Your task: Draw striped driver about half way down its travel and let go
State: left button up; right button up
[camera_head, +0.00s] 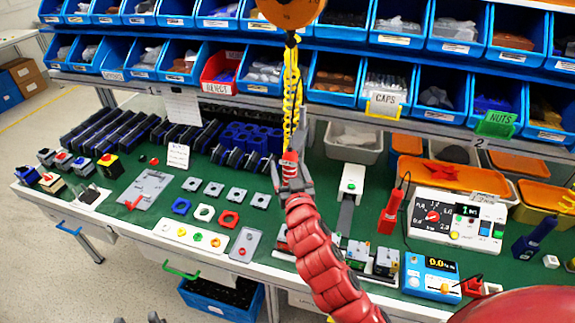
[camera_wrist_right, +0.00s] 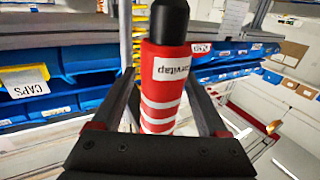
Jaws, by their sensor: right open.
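The striped driver (camera_head: 289,158), red with white bands and a black top, hangs upright from a yellow coiled cord (camera_head: 291,90) above the bench. My right gripper (camera_head: 291,172) is around its lower part, one finger on each side. In the right wrist view the driver (camera_wrist_right: 165,90) stands between the spread fingers, with a white label near its top. The fingers are open, with a gap visible on the right side. The driver's lower end is hidden by my gripper. Dark tips (camera_head: 154,317) at the bottom edge may be my left gripper, mostly cut off.
An orange balancer (camera_head: 290,12) hangs above the cord. Blue bins (camera_head: 333,88) line the shelves behind. The green-topped bench (camera_head: 330,215) holds black racks (camera_head: 105,135), small parts, a white meter box (camera_head: 455,220) and a blue device (camera_head: 430,277).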

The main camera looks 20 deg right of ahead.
jog(key=shift+w+f, duration=0.1)
jog(key=shift+w, duration=0.15)
grip_shut()
dwell(0.3)
dwell(0.9)
